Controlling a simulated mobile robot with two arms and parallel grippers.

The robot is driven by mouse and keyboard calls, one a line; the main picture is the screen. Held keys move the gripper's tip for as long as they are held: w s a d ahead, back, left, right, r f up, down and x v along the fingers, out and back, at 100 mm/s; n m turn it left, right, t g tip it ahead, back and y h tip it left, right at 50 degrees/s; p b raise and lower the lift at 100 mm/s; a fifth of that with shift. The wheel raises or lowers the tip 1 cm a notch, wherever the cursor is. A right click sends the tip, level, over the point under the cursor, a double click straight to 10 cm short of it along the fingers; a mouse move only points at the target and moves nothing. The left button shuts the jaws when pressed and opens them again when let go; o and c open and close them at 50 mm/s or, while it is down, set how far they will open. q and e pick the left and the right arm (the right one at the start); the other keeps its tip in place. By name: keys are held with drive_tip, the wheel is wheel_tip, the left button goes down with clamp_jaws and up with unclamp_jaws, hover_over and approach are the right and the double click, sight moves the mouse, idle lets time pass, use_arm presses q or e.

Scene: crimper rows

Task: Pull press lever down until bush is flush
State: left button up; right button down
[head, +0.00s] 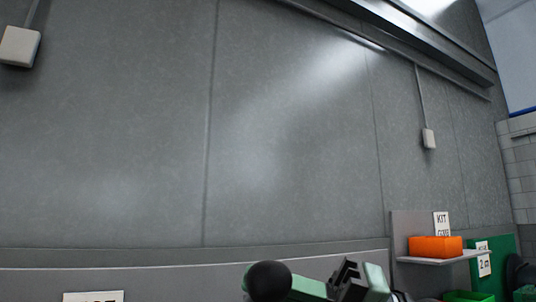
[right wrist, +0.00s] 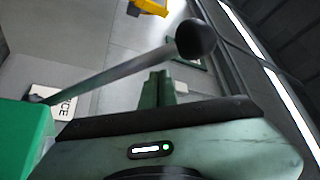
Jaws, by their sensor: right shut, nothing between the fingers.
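The press lever's black ball knob (head: 268,281) shows at the bottom edge of the head view. In the right wrist view, the lever's grey rod (right wrist: 115,75) slants up to the right and ends in the black knob (right wrist: 195,38). A green block (right wrist: 22,140) at left, probably the press body, shows only in part. My right gripper (head: 300,288) is right beside the knob in the head view. In the right wrist view its fingers (right wrist: 157,76) are shut and empty, below the rod and knob. Contact cannot be told. The bush and my left gripper are out of view.
An orange bin (head: 436,246) sits on a small shelf at the right, by a "KIT" sign (head: 441,222). Green bins (head: 468,296) show below it. A grey panelled wall (head: 290,130) fills most of the head view. A yellow thing (right wrist: 152,7) shows in the right wrist view.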

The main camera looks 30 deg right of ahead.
wheel_tip(320, 180, up, 19)
drive_tip(key=p, duration=0.2)
